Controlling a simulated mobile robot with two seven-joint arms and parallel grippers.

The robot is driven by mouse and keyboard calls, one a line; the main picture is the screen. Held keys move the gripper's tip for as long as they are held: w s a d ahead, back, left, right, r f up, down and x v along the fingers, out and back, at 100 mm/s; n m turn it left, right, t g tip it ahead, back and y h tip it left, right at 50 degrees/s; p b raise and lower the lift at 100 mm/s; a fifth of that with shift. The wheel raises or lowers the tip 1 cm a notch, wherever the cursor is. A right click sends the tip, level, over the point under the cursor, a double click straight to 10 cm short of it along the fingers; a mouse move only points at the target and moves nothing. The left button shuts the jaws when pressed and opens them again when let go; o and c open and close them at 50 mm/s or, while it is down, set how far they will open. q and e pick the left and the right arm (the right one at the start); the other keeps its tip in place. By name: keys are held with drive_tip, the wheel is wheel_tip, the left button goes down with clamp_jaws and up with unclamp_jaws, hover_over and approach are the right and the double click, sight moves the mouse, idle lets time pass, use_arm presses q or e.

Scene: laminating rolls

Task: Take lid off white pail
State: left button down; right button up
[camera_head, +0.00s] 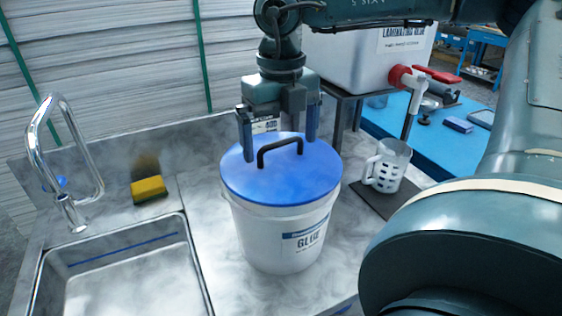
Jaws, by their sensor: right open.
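The white pail (265,235) stands upright on the metal counter, with a glue label on its front. Its blue lid (290,183) lies on the rim and has a black arched handle (279,148) on top. My right gripper (280,150) points down over the back part of the lid. It is open, with one finger on each side of the handle as seen here. I cannot tell whether the fingertips touch the lid. My left gripper is not in view.
A sink (130,275) with a faucet (62,165) is at left, with a yellow sponge (149,189) behind it. A clear measuring jug (388,165) stands right of the pail, below a white glue container (365,60) with a red tap. My large arm link fills the right side.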

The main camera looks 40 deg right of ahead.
drive_tip(key=shift+c, duration=0.4)
drive_tip(key=c, duration=1.1)
drive_tip(key=shift+o, duration=0.2)
drive_tip(key=shift+r, duration=0.15)
